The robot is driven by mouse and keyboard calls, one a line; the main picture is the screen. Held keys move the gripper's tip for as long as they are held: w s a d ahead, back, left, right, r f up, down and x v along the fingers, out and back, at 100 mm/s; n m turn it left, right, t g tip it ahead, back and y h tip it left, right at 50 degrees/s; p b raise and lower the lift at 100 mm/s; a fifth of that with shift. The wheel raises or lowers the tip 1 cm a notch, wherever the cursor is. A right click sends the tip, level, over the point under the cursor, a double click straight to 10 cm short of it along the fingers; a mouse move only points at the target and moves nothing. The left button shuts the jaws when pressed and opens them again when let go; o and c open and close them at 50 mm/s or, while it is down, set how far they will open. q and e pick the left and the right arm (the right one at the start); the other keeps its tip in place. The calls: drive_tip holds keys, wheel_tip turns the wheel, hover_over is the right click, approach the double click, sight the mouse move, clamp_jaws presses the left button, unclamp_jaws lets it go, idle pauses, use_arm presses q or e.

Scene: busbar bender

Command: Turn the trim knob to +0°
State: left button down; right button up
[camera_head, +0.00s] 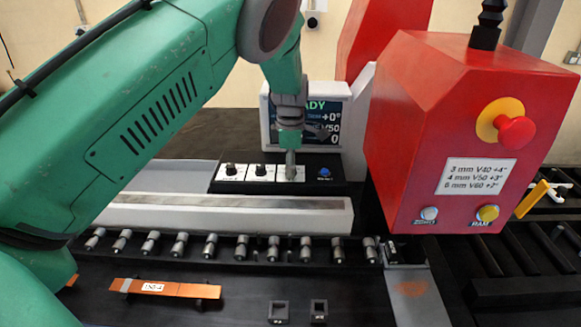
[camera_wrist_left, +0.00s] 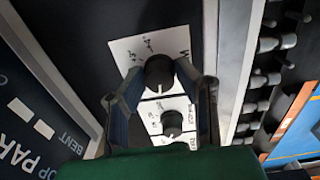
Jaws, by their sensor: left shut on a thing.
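My left gripper (camera_head: 290,172) reaches down from above onto the rightmost of the knobs on the black control panel (camera_head: 338,172). In the left wrist view my left gripper (camera_wrist_left: 160,82) has its two dark fingers on either side of a round black knob (camera_wrist_left: 159,72) with a white pointer line, shut on it. This knob sits on a white dial plate with small marks; in the head view the gripper mostly hides it. The screen (camera_head: 330,120) behind shows "+0°", "V50" and "0", with "READY" partly hidden. My right gripper is not in view.
Two other knobs (camera_head: 231,169) (camera_head: 261,170) and a blue button (camera_head: 325,172) share the panel. A red box (camera_head: 450,130) with an emergency stop (camera_head: 515,132) stands right. A roller row (camera_head: 210,246) and an orange bar (camera_head: 165,289) lie in front.

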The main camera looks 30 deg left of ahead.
use_arm(q)
drive_tip(key=shift+s+d+f, duration=0.15)
drive_tip(key=shift+f, duration=0.1)
drive_tip(key=c, duration=1.4)
unclamp_jaws()
drive_tip(key=shift+o, duration=0.9)
drive_tip(key=shift+w, duration=0.2)
drive_tip(key=shift+r, duration=0.1)
wheel_tip(320, 180, up, 12)
drive_tip(key=shift+w, duration=0.15)
